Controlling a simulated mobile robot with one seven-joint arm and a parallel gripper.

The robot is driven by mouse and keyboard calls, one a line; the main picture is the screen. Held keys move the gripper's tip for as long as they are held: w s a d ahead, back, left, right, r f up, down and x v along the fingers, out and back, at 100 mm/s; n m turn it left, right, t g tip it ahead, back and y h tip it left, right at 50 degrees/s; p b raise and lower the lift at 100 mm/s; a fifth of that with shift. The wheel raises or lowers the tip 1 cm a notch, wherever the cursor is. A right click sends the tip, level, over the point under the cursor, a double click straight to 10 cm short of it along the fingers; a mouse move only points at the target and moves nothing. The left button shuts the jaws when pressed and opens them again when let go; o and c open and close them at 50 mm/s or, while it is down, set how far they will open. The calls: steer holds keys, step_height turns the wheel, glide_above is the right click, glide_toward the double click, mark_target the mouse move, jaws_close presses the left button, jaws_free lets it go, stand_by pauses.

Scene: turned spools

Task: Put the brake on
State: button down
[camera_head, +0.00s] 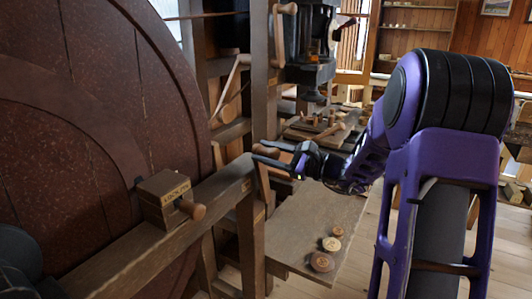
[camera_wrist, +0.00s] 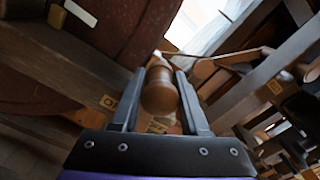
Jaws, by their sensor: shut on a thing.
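My gripper (camera_head: 277,156) reaches in from the right to the wooden post by the big wheel. In the wrist view its two dark fingers (camera_wrist: 162,78) are shut on a turned wooden handle (camera_wrist: 160,92), one finger on each side. I take this handle to be the brake lever's. Its lower end and the lever behind it are mostly hidden.
A large reddish-brown wheel (camera_head: 60,125) fills the left. A board (camera_head: 310,225) bears round wooden pieces (camera_head: 322,262).

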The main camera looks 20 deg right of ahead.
steer(key=shift+s+a+f, duration=0.1)
steer(key=shift+f, duration=0.25)
steer(key=c, duration=0.7)
jaws_free()
steer(key=shift+o, duration=1.3)
steer(key=shift+r, duration=0.15)
steer(key=p+v, duration=0.1)
steer(key=v, duration=1.6)
steer(key=shift+s+r, duration=0.1)
